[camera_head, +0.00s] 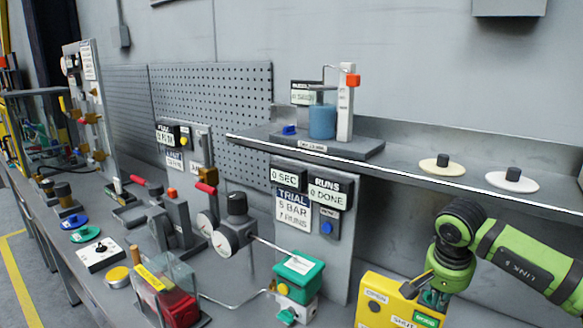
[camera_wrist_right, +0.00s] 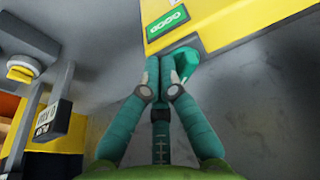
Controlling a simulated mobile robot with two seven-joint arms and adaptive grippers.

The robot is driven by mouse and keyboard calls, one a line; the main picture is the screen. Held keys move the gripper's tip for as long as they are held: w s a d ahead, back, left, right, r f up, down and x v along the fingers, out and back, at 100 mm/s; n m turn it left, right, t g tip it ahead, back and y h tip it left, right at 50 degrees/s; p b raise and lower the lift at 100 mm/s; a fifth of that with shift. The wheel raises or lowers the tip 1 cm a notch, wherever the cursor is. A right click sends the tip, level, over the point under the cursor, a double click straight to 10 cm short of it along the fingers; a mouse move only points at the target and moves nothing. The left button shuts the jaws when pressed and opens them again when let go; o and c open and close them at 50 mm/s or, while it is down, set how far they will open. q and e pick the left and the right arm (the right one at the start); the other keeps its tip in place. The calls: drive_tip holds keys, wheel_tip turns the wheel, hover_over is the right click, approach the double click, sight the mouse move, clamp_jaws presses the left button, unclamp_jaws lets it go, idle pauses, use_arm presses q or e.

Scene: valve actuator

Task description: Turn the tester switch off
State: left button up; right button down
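A yellow box (camera_head: 378,296) with OPEN and SHUT labels and a green display stands at the lower right in the head view. The right wrist view shows yellow casing (camera_wrist_right: 215,22) with a green panel (camera_wrist_right: 166,20) at the top. My right gripper (camera_head: 434,297) is in front of the box's right side. In the wrist view its teal fingers (camera_wrist_right: 159,62) meet at the tips, beside a bright green knob-like part (camera_wrist_right: 188,62) that they partly hide. Contact is unclear. No part is readably labelled tester switch. My left gripper is out of view.
A trial panel (camera_head: 293,209) with a blue button and a green-lidded box (camera_head: 298,272) stand left of the yellow box. A shelf (camera_head: 400,173) runs above, with two round discs. Gauges and valve parts crowd the bench at left.

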drive_tip(key=shift+s+a, duration=0.1)
drive_tip(key=shift+s, duration=0.05)
idle(0.3)
drive_tip(key=w+p+v, duration=0.1)
drive_tip(key=p+v, duration=0.3)
drive_tip(key=v, duration=0.2)
drive_tip(key=shift+s+d, duration=0.2)
drive_tip(key=shift+d, duration=0.15)
drive_tip(key=shift+r, duration=0.1)
drive_tip(key=shift+d, duration=0.1)
